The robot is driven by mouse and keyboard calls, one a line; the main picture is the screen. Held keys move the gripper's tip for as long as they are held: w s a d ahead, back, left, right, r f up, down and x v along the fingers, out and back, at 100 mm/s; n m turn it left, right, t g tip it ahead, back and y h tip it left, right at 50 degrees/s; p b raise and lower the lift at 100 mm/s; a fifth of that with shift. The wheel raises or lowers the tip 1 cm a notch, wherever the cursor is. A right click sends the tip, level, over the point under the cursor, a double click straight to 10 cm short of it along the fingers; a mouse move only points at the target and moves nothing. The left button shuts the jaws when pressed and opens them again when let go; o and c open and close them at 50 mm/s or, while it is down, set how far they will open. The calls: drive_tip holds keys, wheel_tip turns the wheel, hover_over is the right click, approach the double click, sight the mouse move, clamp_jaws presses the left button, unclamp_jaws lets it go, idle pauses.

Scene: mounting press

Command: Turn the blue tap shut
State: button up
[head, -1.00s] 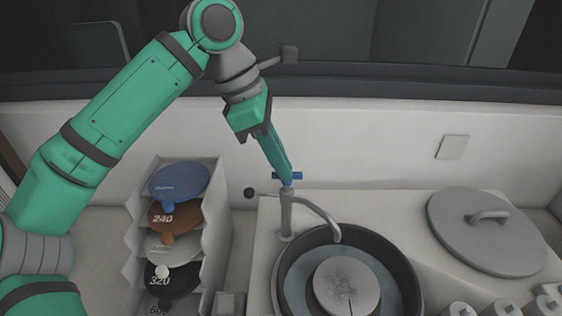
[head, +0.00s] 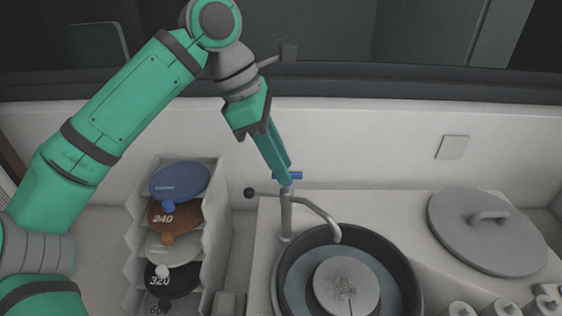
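The blue tap handle (head: 294,175) is a short bar on top of a grey tap post (head: 286,215). Its curved spout (head: 322,213) reaches right over the round basin. My gripper (head: 286,178) points down at the handle from above, with its teal fingers at the bar. The bar's right end shows beside the fingers and a small part shows at their left; its middle is hidden behind them. The fingers look close together, but I cannot tell whether they grip the bar.
A dark-rimmed basin (head: 412,285) holds a grey disc (head: 346,286) below the spout. A rack (head: 213,215) of several coloured discs stands left. A black-knobbed lever (head: 250,192) sticks out left of the post. A round grey lid (head: 490,240) lies right.

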drive_tip(key=v, duration=1)
drive_tip(key=shift+r, duration=0.25)
drive_tip(key=shift+s+a, duration=0.1)
